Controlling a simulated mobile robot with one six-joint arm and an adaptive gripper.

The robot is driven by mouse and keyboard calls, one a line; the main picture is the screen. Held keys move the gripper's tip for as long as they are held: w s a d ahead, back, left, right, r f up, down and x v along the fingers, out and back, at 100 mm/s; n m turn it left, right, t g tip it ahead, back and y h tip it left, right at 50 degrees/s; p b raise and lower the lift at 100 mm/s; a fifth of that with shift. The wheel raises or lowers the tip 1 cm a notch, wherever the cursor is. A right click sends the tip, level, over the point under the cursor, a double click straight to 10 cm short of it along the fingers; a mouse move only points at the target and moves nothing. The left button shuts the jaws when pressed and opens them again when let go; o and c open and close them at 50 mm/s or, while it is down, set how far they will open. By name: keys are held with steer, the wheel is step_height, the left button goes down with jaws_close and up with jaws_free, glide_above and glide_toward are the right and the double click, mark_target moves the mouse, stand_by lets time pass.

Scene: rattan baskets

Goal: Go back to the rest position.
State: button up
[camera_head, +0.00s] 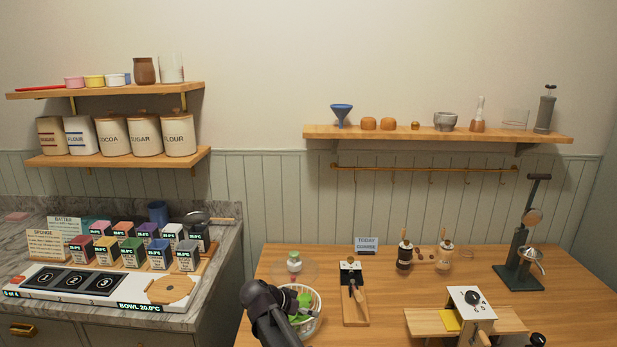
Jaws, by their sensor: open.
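My gripper (295,315) is at the bottom middle, at the end of my dark arm. It is open and sits over a white basket-like bowl (319,310) with bright green contents (304,299). My arm hides the left part of the bowl. I cannot tell whether the fingers touch the contents. Nothing clearly shows held in the fingers.
The wooden table (390,310) carries a clear dish (293,268) behind the bowl, a narrow wooden board (355,312) to its right, two hand grinders (404,254), a lever press (520,265) and a white box (470,312). A marble counter (215,285) stands left. Shelves (440,133) hang above.

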steer(key=s+d+f+n+g+y, duration=0.2)
steer(key=s+d+f+n+y, duration=0.1)
steer(key=s+d, duration=0.5)
steer(key=s+d+f+n+g+y+b, duration=0.1)
steer(key=s+d+f+n+g+y, duration=0.2)
steer(key=s+d, duration=0.4)
steer(key=shift+s+d+f+n+y, duration=0.45)
steer(key=shift+d+f+y, duration=0.35)
steer(key=shift+d+y, duration=0.6)
steer(key=shift+w+d, duration=0.1)
steer(key=shift+d, duration=0.1)
